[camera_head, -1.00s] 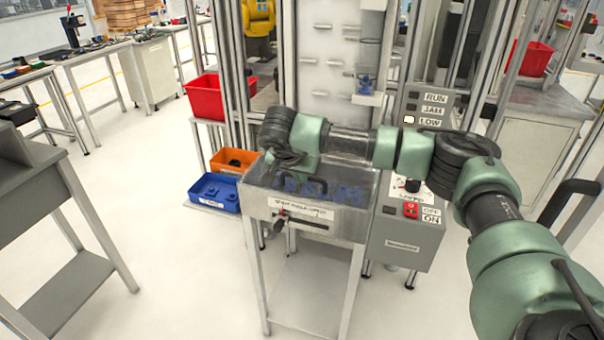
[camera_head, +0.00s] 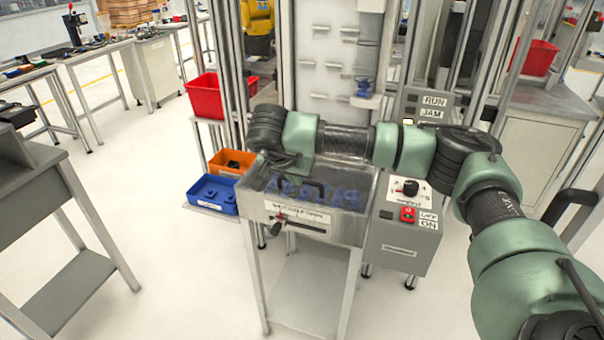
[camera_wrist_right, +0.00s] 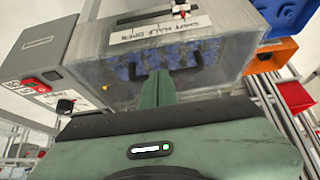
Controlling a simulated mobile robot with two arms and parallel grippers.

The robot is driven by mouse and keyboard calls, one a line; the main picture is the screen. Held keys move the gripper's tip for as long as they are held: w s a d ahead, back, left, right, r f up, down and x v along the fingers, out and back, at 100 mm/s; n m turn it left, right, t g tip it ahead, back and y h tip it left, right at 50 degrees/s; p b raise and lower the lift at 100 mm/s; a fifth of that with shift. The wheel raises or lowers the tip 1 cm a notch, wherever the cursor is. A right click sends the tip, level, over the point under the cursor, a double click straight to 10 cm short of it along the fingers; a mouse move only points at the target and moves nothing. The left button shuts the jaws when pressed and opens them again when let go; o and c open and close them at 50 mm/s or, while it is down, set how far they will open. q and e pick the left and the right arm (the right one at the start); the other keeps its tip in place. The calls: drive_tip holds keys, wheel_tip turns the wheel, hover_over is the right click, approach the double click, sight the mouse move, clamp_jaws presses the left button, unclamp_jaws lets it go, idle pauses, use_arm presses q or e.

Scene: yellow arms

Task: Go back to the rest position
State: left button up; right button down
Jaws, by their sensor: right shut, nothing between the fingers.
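My right arm reaches in from the right in the head view, its green and black wrist above a grey metal bin (camera_head: 345,229). My right gripper (camera_wrist_right: 157,82) is shut and empty in the right wrist view, its green fingers together in front of the bin. The fingers are hard to make out in the head view. The bin holds blue parts (camera_wrist_right: 125,70) behind a clear front or lid with dark handles (camera_wrist_right: 185,63). I cannot tell whether the fingers touch the bin. My left gripper is not in view.
A grey control box (camera_head: 400,245) with a red switch (camera_head: 407,214) adjoins the bin. Left of it are a blue tray (camera_head: 212,207), an orange tray (camera_head: 222,169) and a red bin (camera_head: 205,103). A grey table (camera_head: 35,185) stands at left; open floor (camera_head: 165,270) lies between.

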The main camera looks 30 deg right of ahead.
drive_tip(key=s+a+b, duration=0.1)
drive_tip(key=s+a, duration=0.2)
drive_tip(key=a, duration=0.2)
drive_tip(key=shift+s+f, duration=0.3)
drive_tip(key=shift+s, duration=0.05)
